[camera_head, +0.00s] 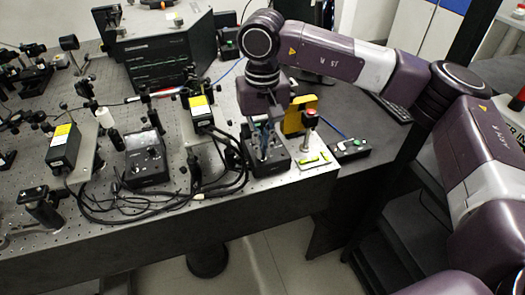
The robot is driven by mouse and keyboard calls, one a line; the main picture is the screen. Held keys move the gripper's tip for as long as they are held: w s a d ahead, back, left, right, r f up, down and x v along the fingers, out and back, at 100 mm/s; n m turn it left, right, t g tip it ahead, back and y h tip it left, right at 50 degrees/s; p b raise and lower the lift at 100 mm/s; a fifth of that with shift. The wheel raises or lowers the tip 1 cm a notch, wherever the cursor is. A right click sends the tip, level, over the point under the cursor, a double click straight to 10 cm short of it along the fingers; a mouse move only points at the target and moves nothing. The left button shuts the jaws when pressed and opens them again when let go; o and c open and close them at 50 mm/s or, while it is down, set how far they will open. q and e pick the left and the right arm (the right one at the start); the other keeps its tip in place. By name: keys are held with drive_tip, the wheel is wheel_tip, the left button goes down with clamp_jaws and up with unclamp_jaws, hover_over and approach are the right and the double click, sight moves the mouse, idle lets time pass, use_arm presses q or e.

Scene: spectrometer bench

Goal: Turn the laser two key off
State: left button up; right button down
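My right arm comes in from the right. Its gripper (265,143) points down over a black control box (268,166) near the front right corner of the optical bench. The fingertips are at the top of this box; the key is hidden or too small to make out, and I cannot tell whether the fingers are closed on it. A similar black control box (147,160) with knobs stands to the left, apart from the gripper. My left gripper is not in view.
Black cables (205,185) lie looped between the two boxes. A small button box (350,149) sits farther right. A large black instrument (160,55) stands behind.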

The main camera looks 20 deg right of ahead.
drive_tip(key=shift+r+n+b, duration=0.1)
drive_tip(key=shift+n+b, duration=0.2)
drive_tip(key=shift+n, duration=0.3)
drive_tip(key=c, duration=2.2)
unclamp_jaws()
drive_tip(key=shift+o, duration=0.2)
wheel_tip(320, 180, up, 12)
